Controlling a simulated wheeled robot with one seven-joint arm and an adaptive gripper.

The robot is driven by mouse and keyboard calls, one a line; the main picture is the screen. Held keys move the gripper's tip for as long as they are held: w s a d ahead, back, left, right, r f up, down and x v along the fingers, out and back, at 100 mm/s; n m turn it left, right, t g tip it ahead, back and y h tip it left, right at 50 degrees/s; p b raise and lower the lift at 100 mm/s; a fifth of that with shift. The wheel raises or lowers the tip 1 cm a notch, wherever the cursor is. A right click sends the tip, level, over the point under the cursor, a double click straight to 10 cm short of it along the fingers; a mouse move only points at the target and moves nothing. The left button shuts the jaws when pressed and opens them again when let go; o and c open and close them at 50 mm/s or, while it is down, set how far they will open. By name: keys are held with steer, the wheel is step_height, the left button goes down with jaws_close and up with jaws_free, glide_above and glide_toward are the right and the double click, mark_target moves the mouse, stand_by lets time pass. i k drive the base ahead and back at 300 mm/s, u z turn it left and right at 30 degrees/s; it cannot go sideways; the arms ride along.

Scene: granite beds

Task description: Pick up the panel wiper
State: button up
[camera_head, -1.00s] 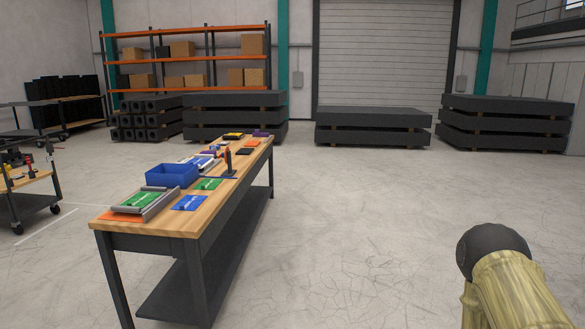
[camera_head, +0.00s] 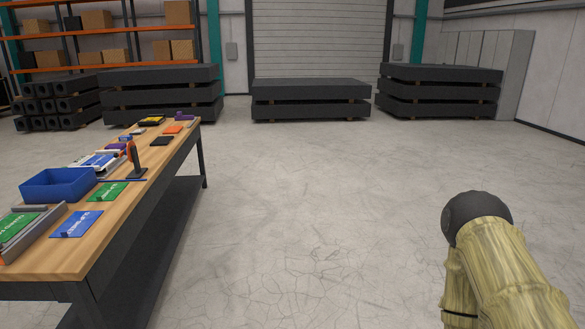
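The workbench (camera_head: 117,218) with a wooden top stands at the left, and small items lie along it. I cannot tell for sure which of them is the panel wiper. A dark upright piece (camera_head: 135,160) stands near the bench's right edge, with an orange part beside it. A purple item (camera_head: 185,117) lies at the far end. Part of my arm shows at the lower right, well apart from the bench. My gripper is not in view.
A blue bin (camera_head: 58,185), a green card (camera_head: 108,192) and a blue card (camera_head: 76,223) lie on the near half of the bench. Dark granite stacks (camera_head: 310,98) stand along the back. The floor (camera_head: 310,210) right of the bench is clear.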

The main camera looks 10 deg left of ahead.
mark_target(123, 138)
steer(key=z, duration=0.1)
steer(key=i, duration=5.1)
steer(key=u, duration=0.5)
steer(key=i, duration=1.5)
steer(key=u, duration=1.85)
steer(key=i, duration=0.85)
steer(key=u, duration=0.85)
